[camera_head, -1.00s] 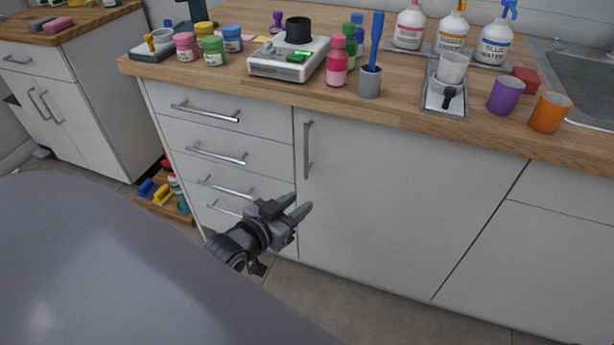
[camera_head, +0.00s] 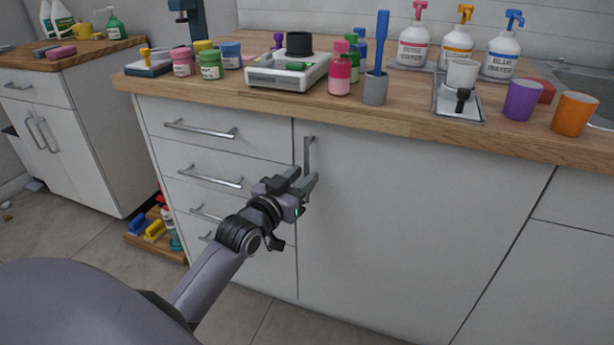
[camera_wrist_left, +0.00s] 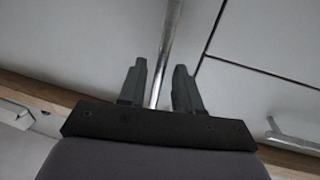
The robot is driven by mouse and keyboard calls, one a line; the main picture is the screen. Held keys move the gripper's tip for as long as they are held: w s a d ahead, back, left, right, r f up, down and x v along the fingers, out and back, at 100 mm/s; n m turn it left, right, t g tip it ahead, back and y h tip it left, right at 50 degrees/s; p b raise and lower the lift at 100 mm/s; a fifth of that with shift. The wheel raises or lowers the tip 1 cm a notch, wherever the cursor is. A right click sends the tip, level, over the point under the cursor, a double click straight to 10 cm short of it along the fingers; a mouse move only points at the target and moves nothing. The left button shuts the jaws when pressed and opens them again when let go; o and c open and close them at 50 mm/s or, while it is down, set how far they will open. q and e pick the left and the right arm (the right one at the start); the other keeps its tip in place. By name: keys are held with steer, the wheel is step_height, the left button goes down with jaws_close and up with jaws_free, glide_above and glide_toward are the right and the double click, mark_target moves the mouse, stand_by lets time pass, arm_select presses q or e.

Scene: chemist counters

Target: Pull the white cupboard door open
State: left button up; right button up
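The white cupboard door (camera_head: 410,220) is closed under the wooden counter, right of the drawers. Its upright metal handle (camera_head: 308,150) is near the door's left edge, and its lower part is partly hidden by my gripper. My left gripper (camera_head: 306,180) is at the handle's lower half with its fingers spread. In the left wrist view, the handle (camera_wrist_left: 171,38) runs between the two open fingers (camera_wrist_left: 160,70), with a gap visible on each side. The door (camera_wrist_left: 80,35) is also in that view. My right gripper is not in view.
A column of drawers with bar handles (camera_head: 210,180) is left of the door. The counter (camera_head: 420,120) above carries bottles, a scale (camera_head: 288,72) and cups. A low wooden tray (camera_head: 160,245) stands on the floor at left. Floor in front is clear.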

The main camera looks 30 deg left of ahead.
arm_select(q)
steer(key=shift+w, duration=1.2)
jaws_close()
steer(key=shift+s, duration=0.1)
